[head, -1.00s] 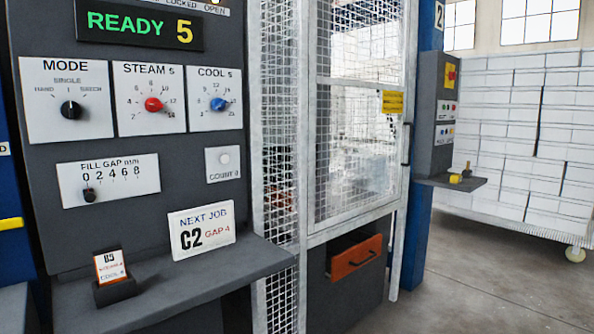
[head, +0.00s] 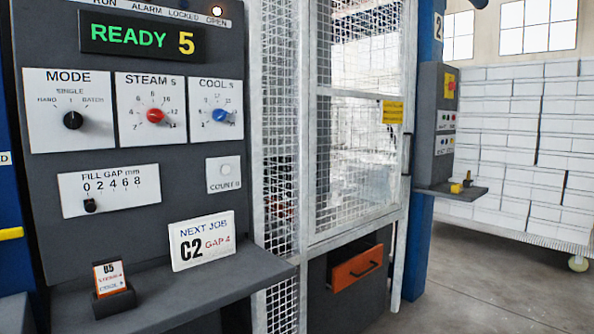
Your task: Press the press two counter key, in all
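A grey control panel (head: 150,235) fills the left of the head view. Its square white key (head: 224,173), labelled COUNT, sits below the COOL dial, with a pale round button. The display (head: 142,41) above reads READY 5. A "2" sign (head: 438,26) is on the blue post (head: 423,228) at the right, by a smaller, farther control box (head: 435,125) whose keys are too small to read. I cannot tell the near panel's press number. My gripper is not in view.
A shelf (head: 170,287) juts out below the near panel, with a B5 card in a holder (head: 112,288) and a NEXT JOB C2 GAP 4 sign (head: 202,241). A mesh guard (head: 355,150) stands right of it, above an orange drawer (head: 357,267) sticking out.

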